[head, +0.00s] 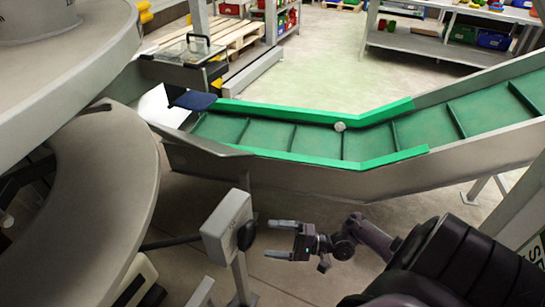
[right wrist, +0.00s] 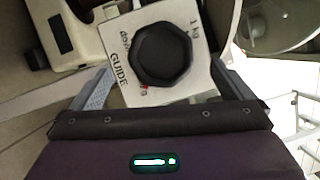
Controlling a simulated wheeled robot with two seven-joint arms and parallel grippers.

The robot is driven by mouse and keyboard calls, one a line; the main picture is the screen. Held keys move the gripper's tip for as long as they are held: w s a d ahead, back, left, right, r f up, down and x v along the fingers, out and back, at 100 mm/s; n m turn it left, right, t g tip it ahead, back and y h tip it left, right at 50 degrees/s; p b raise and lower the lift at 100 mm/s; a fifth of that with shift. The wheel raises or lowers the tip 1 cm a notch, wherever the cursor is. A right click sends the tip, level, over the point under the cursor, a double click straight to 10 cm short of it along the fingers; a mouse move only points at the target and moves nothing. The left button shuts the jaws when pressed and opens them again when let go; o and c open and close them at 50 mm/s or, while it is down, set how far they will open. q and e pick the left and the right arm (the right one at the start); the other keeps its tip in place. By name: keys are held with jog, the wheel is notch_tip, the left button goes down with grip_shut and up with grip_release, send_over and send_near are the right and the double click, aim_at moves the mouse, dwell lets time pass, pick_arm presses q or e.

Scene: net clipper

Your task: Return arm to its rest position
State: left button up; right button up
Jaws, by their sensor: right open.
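My right arm (head: 450,262) comes in from the lower right in the head view. Its gripper (head: 268,239) is open, with two grey fingers pointing left and nothing between them. It is a short way right of a light grey control box (head: 222,222) on a post, with a black knob (head: 246,235) on its side. In the right wrist view the open fingers (right wrist: 165,85) frame the box, marked "GUIDE", and its black knob (right wrist: 162,55). The fingers look apart from the knob. My left gripper is not in view.
A conveyor with a green belt (head: 315,142) and metal sides runs beyond the gripper and rises to the right. Large round grey machine parts (head: 95,205) fill the left. Shelves (head: 440,42) with bins stand at the back.

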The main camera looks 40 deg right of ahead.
jog(key=s+a+f+n+g+h+p, duration=0.2)
jog(key=s+a+f+n+h, duration=0.15)
jog(key=f, duration=0.35)
jog(key=s+a+f+n+g+h+p, duration=0.2)
jog(key=s+f, duration=0.3)
jog(key=f, duration=0.3)
jog(key=s+a+f+n+g+h+p, duration=0.1)
jog(key=s+a+f+n+g+h, duration=0.2)
jog(key=f, duration=0.4)
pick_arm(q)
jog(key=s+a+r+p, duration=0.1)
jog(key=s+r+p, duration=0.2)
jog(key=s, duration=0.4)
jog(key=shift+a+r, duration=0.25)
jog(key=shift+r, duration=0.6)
pick_arm(e)
jog(key=s+a+f+n+g+h, duration=0.1)
jog(key=s+f+n+g+h, duration=0.1)
jog(key=s, duration=0.7)
jog(key=s+a+f+n+g+h, duration=0.1)
jog(key=s+f+n+g+h, duration=0.2)
jog(key=s, duration=0.7)
jog(key=shift+f+n, duration=0.35)
jog(key=shift+f, duration=0.4)
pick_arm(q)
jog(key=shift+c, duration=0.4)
pick_arm(e)
jog(key=shift+a, duration=0.1)
jog(key=shift+c, duration=0.4)
